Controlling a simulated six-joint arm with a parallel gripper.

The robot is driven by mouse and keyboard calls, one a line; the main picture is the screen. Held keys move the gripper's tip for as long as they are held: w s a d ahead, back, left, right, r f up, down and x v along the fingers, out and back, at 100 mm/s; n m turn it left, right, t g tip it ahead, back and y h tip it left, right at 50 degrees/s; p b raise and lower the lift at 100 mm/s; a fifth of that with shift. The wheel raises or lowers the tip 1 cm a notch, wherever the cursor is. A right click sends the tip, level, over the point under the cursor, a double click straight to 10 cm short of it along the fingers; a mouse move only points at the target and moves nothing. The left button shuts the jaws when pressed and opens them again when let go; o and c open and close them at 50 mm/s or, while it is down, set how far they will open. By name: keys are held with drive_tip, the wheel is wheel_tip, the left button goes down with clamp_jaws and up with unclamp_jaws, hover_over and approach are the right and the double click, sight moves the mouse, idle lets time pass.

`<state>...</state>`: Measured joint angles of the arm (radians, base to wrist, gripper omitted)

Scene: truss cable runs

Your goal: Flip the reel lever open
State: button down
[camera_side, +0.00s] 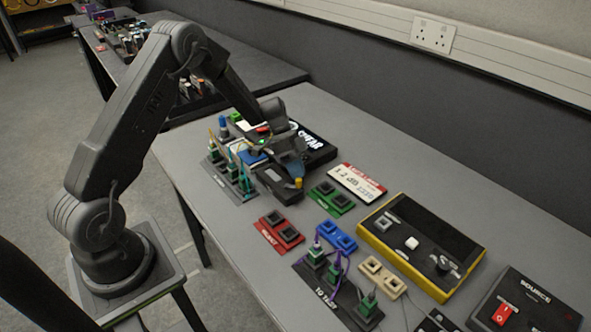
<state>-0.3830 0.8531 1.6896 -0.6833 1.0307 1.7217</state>
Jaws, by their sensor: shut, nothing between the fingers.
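I cannot make out the reel lever for certain; my wrist and fingers cover part of this spot. I cannot tell whether the fingertips touch anything.
Green-topped connectors on a dark strip (220,180) stand left of my gripper. A red block (279,231), green block (332,199), blue block (335,236) and white label card (356,182) lie nearby. A yellow-edged tester (376,241) and a source box with red switch (503,314) stand right.

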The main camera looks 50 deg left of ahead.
sight(301, 181)
drive_tip(key=m+g, duration=0.1)
drive_tip(key=d+m+g, duration=0.1)
drive_tip(key=m, duration=0.1)
drive_tip(key=d+m+g+y, duration=0.1)
drive_tip(key=m, duration=0.1)
drive_tip(key=shift+s, duration=0.1)
drive_tip(key=m+g+y, duration=0.1)
drive_tip(key=m, duration=0.1)
drive_tip(key=d+m+g, duration=0.1)
drive_tip(key=m, duration=0.1)
drive_tip(key=s+m+y, duration=0.1)
drive_tip(key=shift+d+m+g+y, duration=0.15)
drive_tip(key=shift+m+g+y, duration=0.15)
drive_tip(key=shift+m+g, duration=0.1)
drive_tip(key=m+y, duration=0.1)
drive_tip(key=s+m+y, duration=0.1)
drive_tip(key=m, duration=0.1)
drive_tip(key=m+g+y, duration=0.1)
drive_tip(key=m, duration=0.1)
drive_tip(key=shift+s+d, duration=0.2)
drive_tip(key=shift+d, duration=0.15)
drive_tip(key=shift+a, duration=0.1)
drive_tip(key=shift+s+a, duration=0.3)
drive_tip(key=shift+a, duration=0.4)
